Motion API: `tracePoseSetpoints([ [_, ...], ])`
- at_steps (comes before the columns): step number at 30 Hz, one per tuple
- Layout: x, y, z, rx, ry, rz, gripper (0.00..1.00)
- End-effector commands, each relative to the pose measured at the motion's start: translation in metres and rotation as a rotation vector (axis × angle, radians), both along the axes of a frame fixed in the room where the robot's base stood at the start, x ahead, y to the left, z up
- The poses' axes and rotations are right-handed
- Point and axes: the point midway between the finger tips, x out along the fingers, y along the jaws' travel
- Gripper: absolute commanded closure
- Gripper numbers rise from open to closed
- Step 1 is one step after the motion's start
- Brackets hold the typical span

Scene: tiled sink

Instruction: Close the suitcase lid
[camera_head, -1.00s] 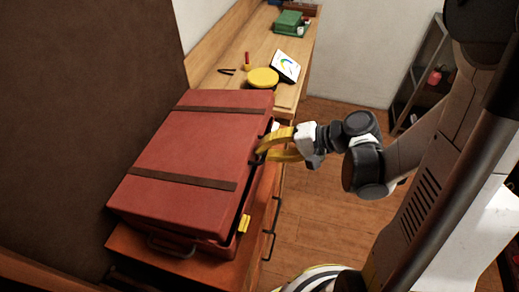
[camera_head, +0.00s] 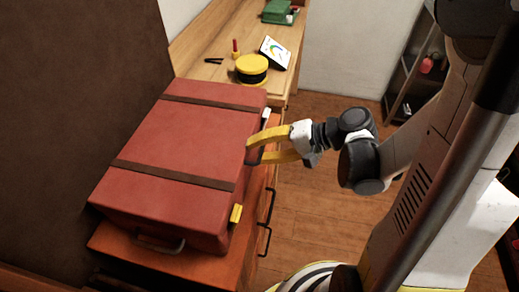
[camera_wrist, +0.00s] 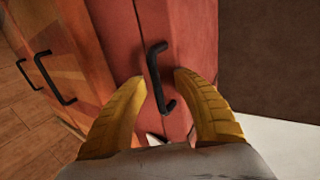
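The red suitcase (camera_head: 185,140) with two dark straps lies on a wooden cabinet. Its lid is down, with no clear gap along the visible front edge; the part behind my gripper is hidden. A yellow latch-like piece (camera_head: 236,213) shows on the front side. My gripper (camera_head: 251,151) is at the suitcase's front edge, its yellow fingers apart and close to the side. In the wrist view the open fingers point at a black handle (camera_wrist: 158,75) on the red side, which shows between their tips. I cannot tell whether the fingers touch it.
A dark brown panel (camera_head: 75,110) stands left of the suitcase. The wooden counter (camera_head: 215,85) behind holds a yellow-topped round tin (camera_head: 251,68), a tablet-like card (camera_head: 275,53) and a green box (camera_head: 278,11). Open floor (camera_head: 310,220) lies right of the cabinet.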

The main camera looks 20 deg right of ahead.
Motion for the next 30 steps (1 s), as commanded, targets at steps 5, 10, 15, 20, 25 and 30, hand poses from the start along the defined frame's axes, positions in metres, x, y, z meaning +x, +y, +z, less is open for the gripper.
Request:
tracePoseSetpoints([
  [5, 0.0, 0.0, 0.0, 0.0, 0.0, 0.0, 0.64],
  [10, -0.001, -0.002, 0.002, 0.0, 0.0, 0.0, 0.64],
  [15, -0.006, -0.011, 0.009, 0.001, 0.001, -0.002, 0.64],
  [20, -0.011, -0.02, 0.015, 0.0, 0.0, -0.001, 0.64],
  [25, -0.017, -0.03, 0.022, 0.0, 0.0, -0.001, 0.64],
  [30, -0.022, -0.04, 0.029, 0.0, 0.0, -0.002, 0.64],
])
